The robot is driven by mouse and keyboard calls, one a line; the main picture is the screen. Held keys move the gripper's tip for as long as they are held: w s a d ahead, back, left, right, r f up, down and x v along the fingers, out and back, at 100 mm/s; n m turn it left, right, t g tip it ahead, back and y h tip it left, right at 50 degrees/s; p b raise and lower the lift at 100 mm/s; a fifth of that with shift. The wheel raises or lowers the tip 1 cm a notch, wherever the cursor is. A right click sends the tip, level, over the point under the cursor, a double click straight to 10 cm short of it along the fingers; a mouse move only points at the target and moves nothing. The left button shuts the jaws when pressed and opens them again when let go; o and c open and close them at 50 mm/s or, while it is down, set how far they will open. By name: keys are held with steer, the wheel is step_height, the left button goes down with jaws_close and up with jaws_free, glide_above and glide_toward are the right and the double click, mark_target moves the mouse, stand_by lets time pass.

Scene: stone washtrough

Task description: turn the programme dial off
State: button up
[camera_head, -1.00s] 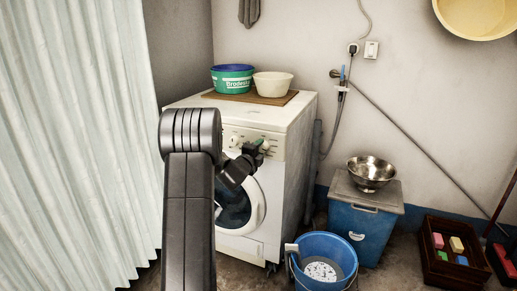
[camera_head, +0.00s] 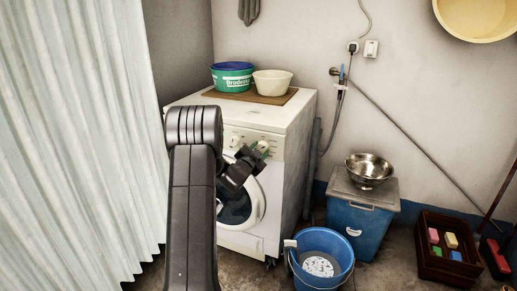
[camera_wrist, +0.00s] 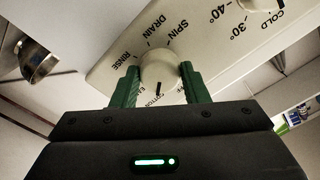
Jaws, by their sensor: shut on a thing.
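The white washing machine (camera_head: 295,150) stands against the wall, its control panel facing me. In the wrist view the programme dial (camera_wrist: 159,69) is a round cream knob on the panel (camera_wrist: 112,62), with RINSE, DRAIN, SPIN and COTTON lettered around it. A dark mark on the knob points toward the lower edge of the picture, near COTTON. My gripper (camera_wrist: 159,77) is shut on this dial, one green finger on each side. In the head view my gripper (camera_head: 260,149) is at the panel's right part, and it largely hides the dial.
A second, temperature dial (camera_wrist: 252,5) sits beside it, marked COLD, 30° and 40°. Green (camera_head: 231,78) and cream (camera_head: 272,83) basins stand on the machine. A blue bucket (camera_head: 340,277) is on the floor in front; a curtain (camera_head: 80,140) hangs at left.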

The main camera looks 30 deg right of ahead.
steer(key=n+p, duration=0.2)
steer(key=n, duration=0.3)
steer(key=shift+n+p, duration=0.3)
steer(key=shift+s+f+n+p, duration=0.15)
steer(key=shift+n+p, duration=0.8)
steer(key=shift+n, duration=1.35)
steer(key=o, duration=1)
steer(key=v, duration=1.3)
steer(key=shift+s+a, duration=0.2)
steer(key=shift+a, duration=0.15)
steer(key=shift+w, duration=0.1)
steer(key=x, duration=1.4)
